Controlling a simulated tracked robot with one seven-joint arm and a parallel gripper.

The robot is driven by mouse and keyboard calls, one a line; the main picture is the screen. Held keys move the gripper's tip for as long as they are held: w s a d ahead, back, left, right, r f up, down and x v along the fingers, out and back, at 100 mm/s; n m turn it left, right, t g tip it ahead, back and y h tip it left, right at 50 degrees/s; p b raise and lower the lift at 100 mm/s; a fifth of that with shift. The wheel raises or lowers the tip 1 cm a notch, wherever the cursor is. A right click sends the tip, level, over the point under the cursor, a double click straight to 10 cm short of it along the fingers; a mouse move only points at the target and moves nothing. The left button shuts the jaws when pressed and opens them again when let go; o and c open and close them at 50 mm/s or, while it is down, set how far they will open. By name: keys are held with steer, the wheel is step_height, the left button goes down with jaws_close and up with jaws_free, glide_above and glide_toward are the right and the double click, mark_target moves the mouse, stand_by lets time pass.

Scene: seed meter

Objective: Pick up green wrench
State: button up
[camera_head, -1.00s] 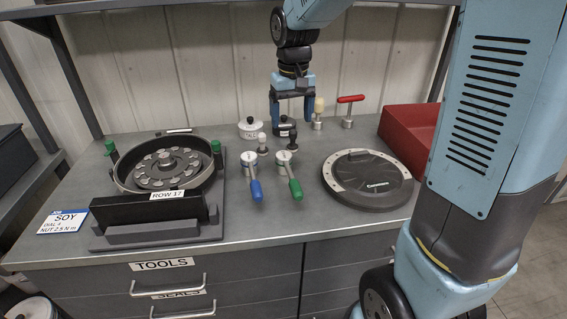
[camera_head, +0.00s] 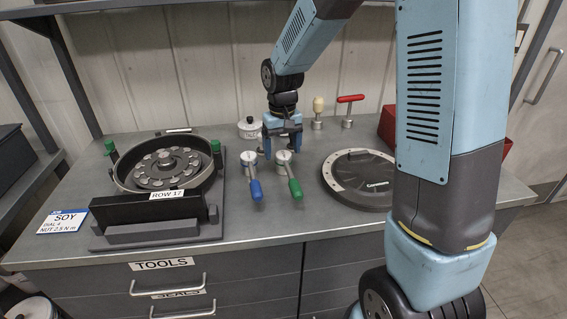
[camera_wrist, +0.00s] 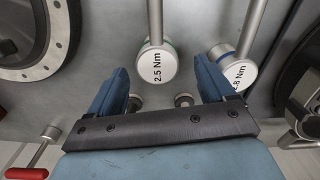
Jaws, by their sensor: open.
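The green wrench (camera_head: 294,185) lies on the bench top with its green handle toward the front and its round metal head at the back. In the wrist view its head (camera_wrist: 157,65) reads "2.5 Nm" and has a green ring; its shaft runs up out of the picture. My gripper (camera_head: 283,150) is open and empty, pointing down just above and behind the wrench head. In the wrist view the head lies roughly between and just beyond my two fingertips. The green handle is out of the wrist view.
A blue-handled wrench (camera_head: 254,183) lies close on the left. A round black lid (camera_head: 362,178) is at right, and a seed meter housing (camera_head: 165,165) at left. A red-handled tool (camera_head: 349,108) and a wooden-knobbed tool (camera_head: 318,110) stand behind. The front bench strip is clear.

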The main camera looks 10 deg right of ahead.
mark_target(283, 154)
steer(key=shift+s+d+f, duration=0.1)
steer(key=shift+f, duration=1.2)
steer(key=shift+s+d+f, duration=0.1)
steer(key=shift+f, duration=1.2)
jaws_close()
